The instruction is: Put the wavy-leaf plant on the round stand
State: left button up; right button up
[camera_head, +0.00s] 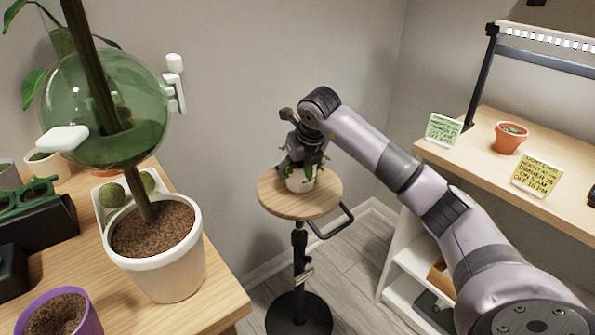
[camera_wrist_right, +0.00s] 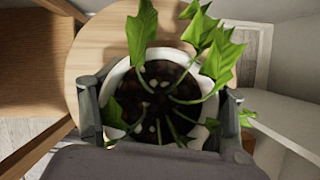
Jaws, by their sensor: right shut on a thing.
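The wavy-leaf plant (camera_head: 300,183) is in a small white pot, upright, over the top of the round wooden stand (camera_head: 325,198). In the right wrist view the plant (camera_wrist_right: 160,85) shows green pointed leaves and dark soil. My right gripper (camera_head: 300,167) comes from above and is shut on the pot, with one finger on each side of its rim in the wrist view (camera_wrist_right: 161,112). The pot's base looks at or just above the stand top; I cannot tell if it touches. My left gripper is not in view.
A shelf (camera_head: 470,155) at right holds a terracotta pot (camera_head: 509,138) and note cards (camera_head: 537,177). The stand has a side handle (camera_head: 335,225).

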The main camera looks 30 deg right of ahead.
jog(key=o, duration=1.6)
jog(key=shift+s+r, duration=0.15)
jog(key=shift+r, duration=0.2)
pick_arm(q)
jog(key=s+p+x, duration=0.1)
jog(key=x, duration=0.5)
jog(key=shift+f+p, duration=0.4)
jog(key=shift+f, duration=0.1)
pick_arm(e)
jog(key=v, duration=1.1)
jog(key=shift+r, duration=0.1)
